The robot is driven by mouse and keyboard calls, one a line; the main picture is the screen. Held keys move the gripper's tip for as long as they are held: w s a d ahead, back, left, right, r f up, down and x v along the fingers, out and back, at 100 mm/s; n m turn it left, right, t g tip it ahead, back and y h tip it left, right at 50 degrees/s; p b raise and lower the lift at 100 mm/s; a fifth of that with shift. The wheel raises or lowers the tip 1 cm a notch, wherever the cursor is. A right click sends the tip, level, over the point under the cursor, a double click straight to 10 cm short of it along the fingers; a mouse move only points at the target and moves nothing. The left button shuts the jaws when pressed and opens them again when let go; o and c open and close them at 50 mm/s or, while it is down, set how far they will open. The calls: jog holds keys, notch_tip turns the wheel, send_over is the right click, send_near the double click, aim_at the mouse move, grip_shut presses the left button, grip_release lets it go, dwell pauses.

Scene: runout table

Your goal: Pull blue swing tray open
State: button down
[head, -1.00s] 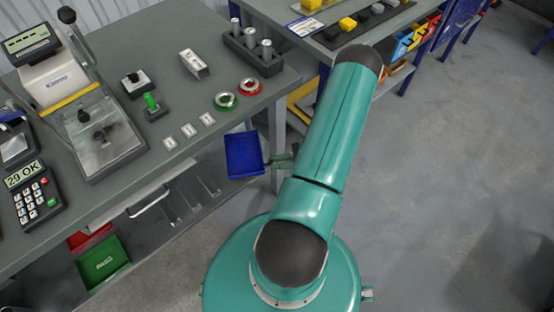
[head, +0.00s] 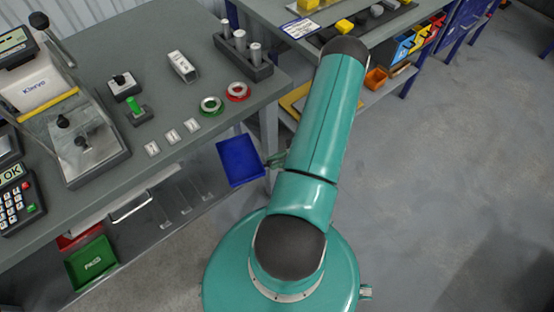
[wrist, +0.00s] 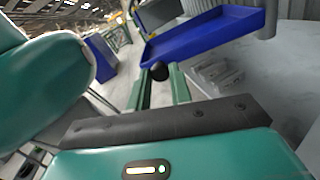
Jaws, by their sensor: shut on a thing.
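The blue swing tray (head: 240,161) sticks out from under the front edge of the grey table, near its right-hand leg, in the head view. In the wrist view the blue tray (wrist: 205,35) lies just beyond my fingers, and a round black knob (wrist: 159,71) sits between the fingertips. My gripper (wrist: 160,80) is shut on this knob. In the head view my gripper (head: 277,160) is at the tray's right side, partly hidden by my arm.
The grey table (head: 190,95) carries a test press, a keypad and rings. Green (head: 92,262) and red bins stand below it. A second table (head: 385,35) with coloured bins stands at the back. Grey floor at right is clear.

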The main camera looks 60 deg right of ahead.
jog(key=shift+d, duration=0.2)
dwell(0.5)
jog(key=c, duration=1.3)
grip_release()
jog(key=shift+o, duration=0.2)
jog(key=shift+s+d, duration=0.1)
jog(key=shift+d, duration=0.05)
jog(key=v, duration=1.3)
jog(key=shift+d, duration=0.3)
